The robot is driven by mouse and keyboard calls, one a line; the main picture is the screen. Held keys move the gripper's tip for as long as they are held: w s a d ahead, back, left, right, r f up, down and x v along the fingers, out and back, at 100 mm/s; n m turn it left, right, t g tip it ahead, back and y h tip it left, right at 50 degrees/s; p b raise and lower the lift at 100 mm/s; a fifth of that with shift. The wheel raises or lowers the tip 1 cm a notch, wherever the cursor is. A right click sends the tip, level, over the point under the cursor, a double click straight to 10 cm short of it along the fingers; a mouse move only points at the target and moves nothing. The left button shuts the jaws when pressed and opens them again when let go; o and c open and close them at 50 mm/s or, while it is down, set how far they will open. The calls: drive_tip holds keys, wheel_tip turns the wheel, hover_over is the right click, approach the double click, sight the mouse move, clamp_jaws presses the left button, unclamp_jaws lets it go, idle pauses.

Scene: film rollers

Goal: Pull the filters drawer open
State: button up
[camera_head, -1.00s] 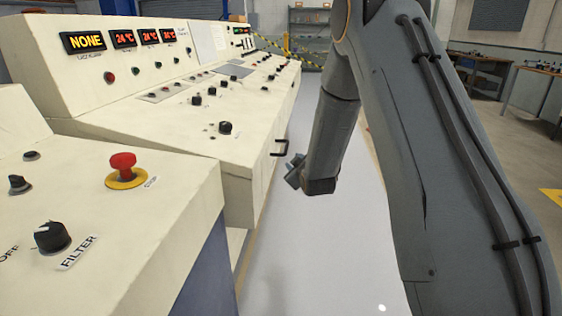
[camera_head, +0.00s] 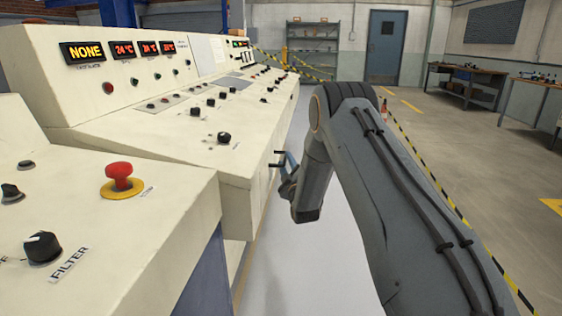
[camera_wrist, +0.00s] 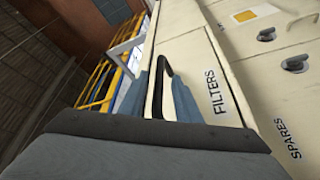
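The filters drawer (camera_wrist: 202,82) is a cream panel marked "FILTERS" in the wrist view, and it looks shut. Its black bar handle (camera_wrist: 161,72) stands between the two blue fingers of my gripper (camera_wrist: 160,95). The gripper is open, with a finger on each side of the handle and gaps still visible. In the head view my gripper (camera_head: 287,164) is at the console's right side, right beside the handle (camera_head: 277,157). Whether a finger touches the handle I cannot tell.
A panel marked "SPARES" (camera_wrist: 262,118) adjoins the filters drawer. The cream console (camera_head: 150,145) with knobs and a red stop button (camera_head: 119,176) fills the left. The floor (camera_head: 300,270) right of the console is clear.

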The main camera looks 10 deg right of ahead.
drive_tip(key=shift+x, duration=1.2)
